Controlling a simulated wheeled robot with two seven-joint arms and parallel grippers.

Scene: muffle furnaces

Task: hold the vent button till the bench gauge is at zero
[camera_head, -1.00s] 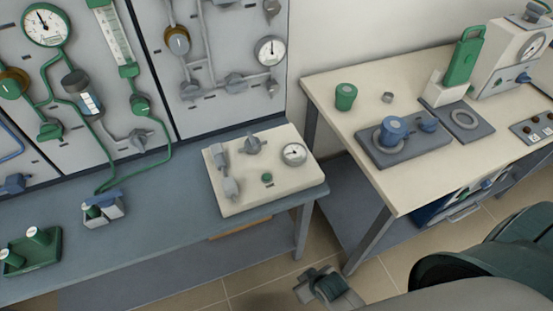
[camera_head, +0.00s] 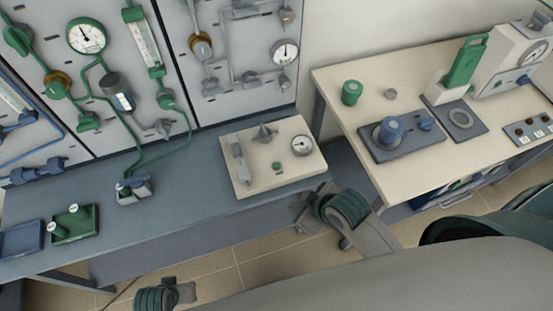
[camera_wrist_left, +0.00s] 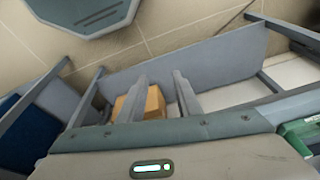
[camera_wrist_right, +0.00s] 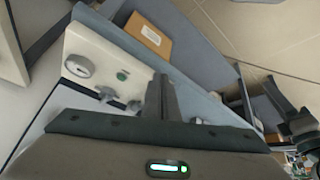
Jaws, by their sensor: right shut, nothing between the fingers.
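The cream bench box (camera_head: 250,180) stands on the blue-grey bench. On its top are a small round bench gauge (camera_head: 302,146), a green button (camera_head: 277,167) and grey valve fittings (camera_head: 238,160). The gauge's needle is too small to read surely. In the right wrist view the gauge (camera_wrist_right: 79,66) and button (camera_wrist_right: 123,75) show beyond my fingers. My right gripper (camera_head: 303,212) is shut and empty, in front of the bench's right end and apart from the button. My left gripper (camera_head: 185,292) is open and empty low at the front; its spread fingers show in the left wrist view (camera_wrist_left: 160,80).
A wall panel with gauges and green tubing (camera_head: 115,85) stands behind the bench. Green (camera_head: 75,224) and blue (camera_head: 22,240) trays and a small holder (camera_head: 133,189) are at left. The cream table (camera_head: 350,118) at right carries a blue-topped device. Floor lies open between bench and me.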

